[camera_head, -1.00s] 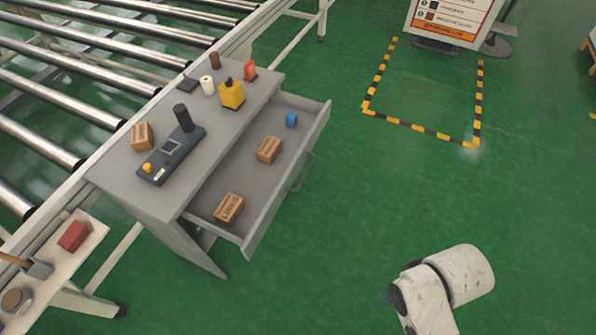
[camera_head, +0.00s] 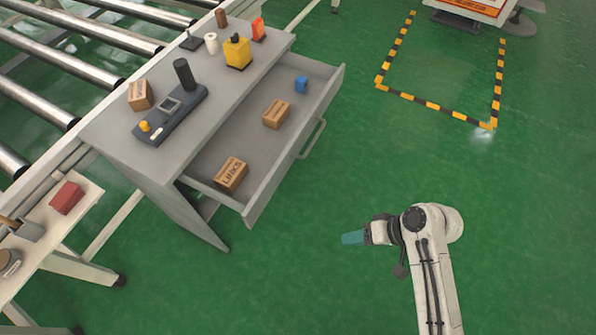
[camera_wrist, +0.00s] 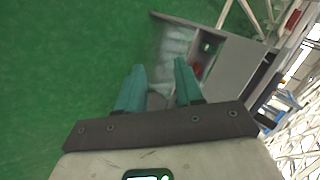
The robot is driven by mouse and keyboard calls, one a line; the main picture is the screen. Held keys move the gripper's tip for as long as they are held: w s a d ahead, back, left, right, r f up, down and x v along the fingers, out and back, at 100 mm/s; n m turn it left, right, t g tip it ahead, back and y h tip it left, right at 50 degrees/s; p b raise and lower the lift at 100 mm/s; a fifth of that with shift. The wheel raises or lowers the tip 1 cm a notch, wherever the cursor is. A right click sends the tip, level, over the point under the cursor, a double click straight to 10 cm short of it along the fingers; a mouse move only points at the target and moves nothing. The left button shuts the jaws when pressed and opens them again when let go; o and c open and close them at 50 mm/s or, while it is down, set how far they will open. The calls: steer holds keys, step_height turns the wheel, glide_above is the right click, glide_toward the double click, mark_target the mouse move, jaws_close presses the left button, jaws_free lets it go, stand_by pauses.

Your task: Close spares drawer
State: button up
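The spares drawer (camera_head: 210,182) is grey and stands pulled out from the grey desk (camera_head: 115,140) in the head view. It holds two brown boxes, one in the middle (camera_head: 277,114) and one marked LINKS (camera_head: 231,174), and a small blue block (camera_head: 301,84). Its handle (camera_head: 312,139) is a bar on the front panel. My gripper (camera_head: 352,238) is over the green floor, right of and below the drawer front, apart from it. In the wrist view my gripper (camera_wrist: 160,88) has two teal fingers spread with nothing between them.
On the desk top are a black device (camera_head: 170,112), a brown box (camera_head: 140,95), a yellow container (camera_head: 238,53) and a white roll (camera_head: 211,43). A roller conveyor (camera_head: 60,60) runs behind. A side table (camera_head: 50,225) stands lower left. Floor right of the drawer is clear.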

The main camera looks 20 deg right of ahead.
mark_target(234, 143)
steer(key=w+f+t+y+b, duration=0.1)
steer(key=w, duration=0.1)
steer(key=w+f+m+t+y+b, duration=0.1)
steer(key=w, duration=0.1)
steer(key=w+f+m+y+b, duration=0.1)
steer(key=w, duration=0.2)
steer(key=shift+a+f+t, duration=0.25)
steer(key=shift+a+t, duration=0.05)
steer(key=shift+t, duration=0.1)
steer(key=shift+c, duration=1.4)
steer(key=w+d+m+t+b, duration=0.1)
steer(key=w+t, duration=0.1)
steer(key=w+r+m+t+y+b, duration=0.1)
steer(key=w+t, duration=0.1)
steer(key=w, duration=0.1)
steer(key=w+d+m+t+y+b, duration=0.1)
steer(key=w+m+b, duration=0.1)
steer(key=w, duration=0.1)
steer(key=shift+d+r+t, duration=0.35)
steer(key=shift+r+t, duration=0.05)
jaws_close()
steer(key=shift+m+t+y, duration=0.3)
steer(key=x, duration=1.4)
steer(key=shift+w+d+r+p, duration=0.15)
steer(key=shift+w+r+p, duration=0.05)
steer(key=shift+w+p, duration=0.1)
